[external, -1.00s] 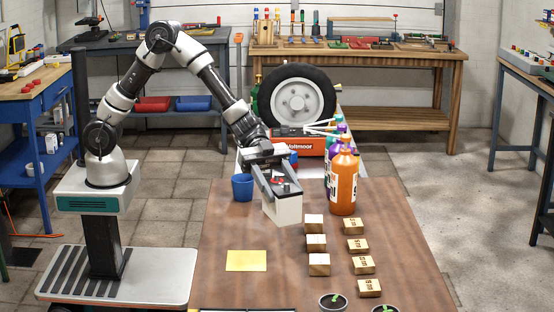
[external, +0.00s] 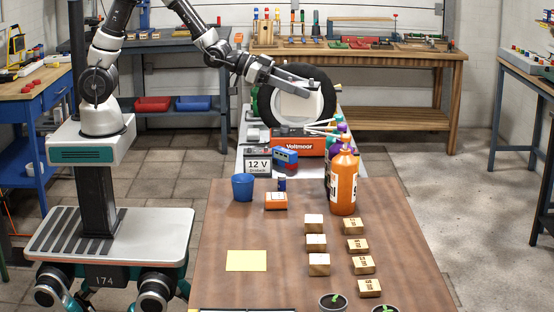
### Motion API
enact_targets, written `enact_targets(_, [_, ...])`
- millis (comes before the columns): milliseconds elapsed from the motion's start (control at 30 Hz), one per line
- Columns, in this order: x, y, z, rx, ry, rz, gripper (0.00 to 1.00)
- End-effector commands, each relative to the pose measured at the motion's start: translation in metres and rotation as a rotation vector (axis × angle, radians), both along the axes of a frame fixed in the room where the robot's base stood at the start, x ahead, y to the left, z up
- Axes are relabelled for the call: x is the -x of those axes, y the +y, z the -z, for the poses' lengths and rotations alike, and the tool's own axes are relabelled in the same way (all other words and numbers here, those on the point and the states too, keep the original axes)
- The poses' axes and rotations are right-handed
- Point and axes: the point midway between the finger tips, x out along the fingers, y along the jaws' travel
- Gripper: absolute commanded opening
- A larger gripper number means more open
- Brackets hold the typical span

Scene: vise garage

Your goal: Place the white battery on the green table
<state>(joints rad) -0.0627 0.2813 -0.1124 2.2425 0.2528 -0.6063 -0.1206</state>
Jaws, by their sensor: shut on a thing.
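My gripper (external: 287,82) is high above the far end of the tables, in front of the tyre in the picture. It is shut on the white battery (external: 296,107), which hangs below the fingers and overlaps the tyre's pale hub, so its outline is hard to make out. It is clear of the brown table. I cannot make out a green table in this view.
The brown table (external: 290,235) holds a blue cup (external: 243,187), an orange bottle (external: 343,182), several wooden blocks and a yellow sheet (external: 246,261). Behind it stand a 12 V battery (external: 257,163), an orange Voltmoor box (external: 297,144) and the tyre (external: 328,97).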

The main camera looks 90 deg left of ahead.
Motion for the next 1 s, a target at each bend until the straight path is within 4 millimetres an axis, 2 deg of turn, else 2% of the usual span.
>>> enact_targets(33, [0.003, 0.015, -0.019, 0.002, -0.007, -0.049, 0.00])
enact_targets(200, [0.014, 0.050, -0.029, 0.001, -0.008, -0.166, 0.00])
enact_targets(300, [0.018, 0.060, -0.033, 0.002, -0.008, -0.199, 0.00])
enact_targets(600, [0.019, 0.063, -0.072, 0.002, -0.010, -0.211, 0.00])
enact_targets(733, [0.018, 0.063, -0.077, 0.003, -0.010, -0.210, 0.00])
enact_targets(1000, [0.018, 0.063, -0.075, 0.003, -0.010, -0.210, 0.00])
